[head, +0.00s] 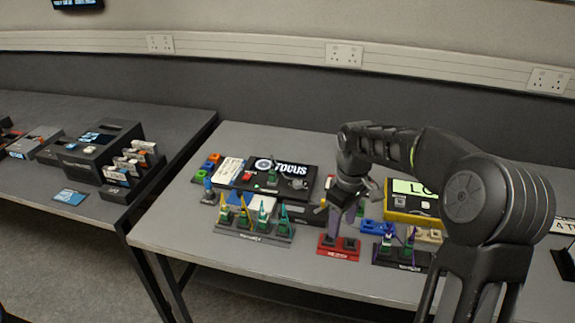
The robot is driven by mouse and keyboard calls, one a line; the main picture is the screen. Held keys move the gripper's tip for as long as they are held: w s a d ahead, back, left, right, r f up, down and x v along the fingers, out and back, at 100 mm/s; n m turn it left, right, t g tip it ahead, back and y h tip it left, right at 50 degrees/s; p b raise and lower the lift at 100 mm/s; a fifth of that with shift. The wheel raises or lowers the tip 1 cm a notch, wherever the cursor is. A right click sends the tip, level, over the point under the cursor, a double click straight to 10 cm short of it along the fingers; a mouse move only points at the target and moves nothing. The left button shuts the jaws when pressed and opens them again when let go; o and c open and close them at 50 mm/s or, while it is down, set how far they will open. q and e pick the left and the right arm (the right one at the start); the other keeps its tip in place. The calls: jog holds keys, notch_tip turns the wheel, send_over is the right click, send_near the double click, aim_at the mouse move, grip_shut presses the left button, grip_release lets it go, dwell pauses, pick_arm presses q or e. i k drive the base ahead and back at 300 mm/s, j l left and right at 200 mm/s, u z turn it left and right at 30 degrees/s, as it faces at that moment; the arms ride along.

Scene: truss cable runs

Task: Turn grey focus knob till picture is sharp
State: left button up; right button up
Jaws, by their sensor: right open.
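A black focus unit (262,190) stands toward the back left of the near table. A small greyish round part, perhaps the grey knob (298,184), sits at the unit's right front, close to my gripper. My right gripper (338,207) is open and points down, just right of the unit. I see nothing between its fingers and no clear contact with the knob. My left gripper is out of view.
A rack of coloured pointed pieces (253,232) stands in front of the unit. A red base (338,249) with a purple post is below my gripper. A yellow-framed box (405,214) is to the right. The table's front left is clear.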

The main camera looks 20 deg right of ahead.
aim_at(296, 184)
jog(key=i, duration=0.95)
